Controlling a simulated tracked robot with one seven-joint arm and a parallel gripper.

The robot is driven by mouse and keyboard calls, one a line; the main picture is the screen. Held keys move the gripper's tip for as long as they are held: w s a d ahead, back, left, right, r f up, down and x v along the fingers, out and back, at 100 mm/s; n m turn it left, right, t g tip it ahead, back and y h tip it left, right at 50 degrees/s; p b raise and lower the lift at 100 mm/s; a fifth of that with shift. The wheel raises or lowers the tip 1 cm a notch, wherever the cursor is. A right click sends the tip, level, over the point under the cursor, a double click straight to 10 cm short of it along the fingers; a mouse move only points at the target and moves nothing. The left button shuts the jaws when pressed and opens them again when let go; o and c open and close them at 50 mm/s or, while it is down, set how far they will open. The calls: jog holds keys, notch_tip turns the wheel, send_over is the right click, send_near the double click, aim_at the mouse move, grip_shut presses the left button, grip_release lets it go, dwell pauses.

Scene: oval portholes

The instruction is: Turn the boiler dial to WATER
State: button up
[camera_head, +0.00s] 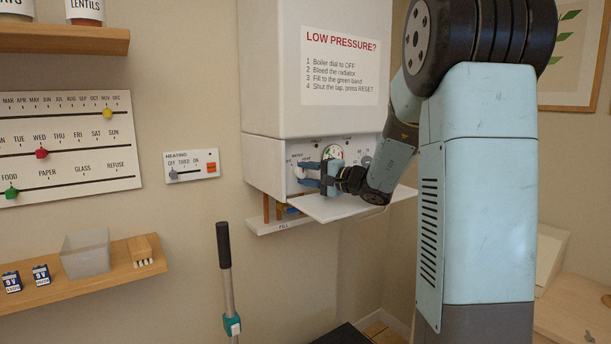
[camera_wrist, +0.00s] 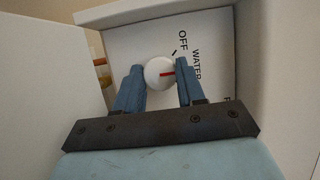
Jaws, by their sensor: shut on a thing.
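The boiler dial (camera_wrist: 154,70) is a round white knob with a red pointer line, seen in the wrist view on the boiler's white panel (camera_wrist: 135,40). My gripper (camera_wrist: 159,66) is shut on the dial, one blue finger on each side. The red line points right, towards the printed word WATER (camera_wrist: 196,65) and the right finger. OFF (camera_wrist: 183,40) is printed above, with a short dark tick below it. In the head view my gripper (camera_head: 306,173) is at the left of the panel under the boiler (camera_head: 275,110); the dial is mostly hidden there.
A white flap (camera_head: 345,205) hangs open below the panel, under my gripper. A round gauge (camera_head: 333,153) sits right of the dial. A heating slider panel (camera_head: 191,165) is on the wall to the left. Copper pipes and a ledge marked FILL (camera_head: 283,226) are below.

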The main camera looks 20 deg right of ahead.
jog(key=shift+d+f, duration=0.2)
jog(key=shift+d, duration=0.05)
jog(key=o, duration=1)
jog(key=shift+a+r, duration=0.1)
jog(key=shift+o, duration=0.2)
jog(key=v, duration=1.3)
jog(key=shift+s+d, duration=0.25)
jog(key=shift+s, duration=0.1)
